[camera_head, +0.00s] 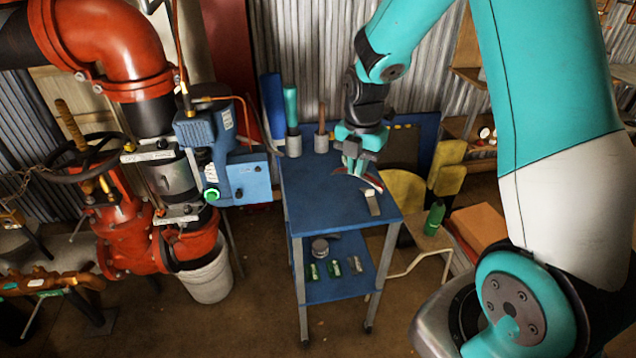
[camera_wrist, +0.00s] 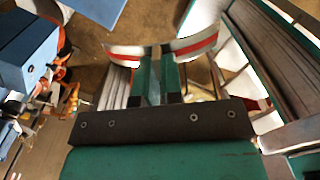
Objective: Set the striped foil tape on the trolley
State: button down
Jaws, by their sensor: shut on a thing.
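My gripper (camera_head: 357,166) is shut on the striped foil tape (camera_head: 373,183), a curved piece with red and pale bands. The tape also shows in the wrist view (camera_wrist: 196,44), crossing between my green fingers (camera_wrist: 155,62), which hide its middle. In the head view the gripper and tape are over the right part of the blue trolley's top (camera_head: 318,188). I cannot tell whether the tape touches the top.
A small grey-and-tan tool (camera_head: 373,203) lies on the trolley top near the tape. Two handled tools (camera_head: 293,140) stand at its back. A grey round item (camera_head: 320,248) and small green items are on the lower shelf. Red pipework (camera_head: 110,220) stands left.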

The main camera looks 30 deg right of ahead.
aim_at(315, 209)
jog(key=u, duration=0.5)
jog(key=k, duration=0.55)
jog(key=u, duration=0.05)
jog(key=i, duration=1.1)
jog(key=z, duration=0.65)
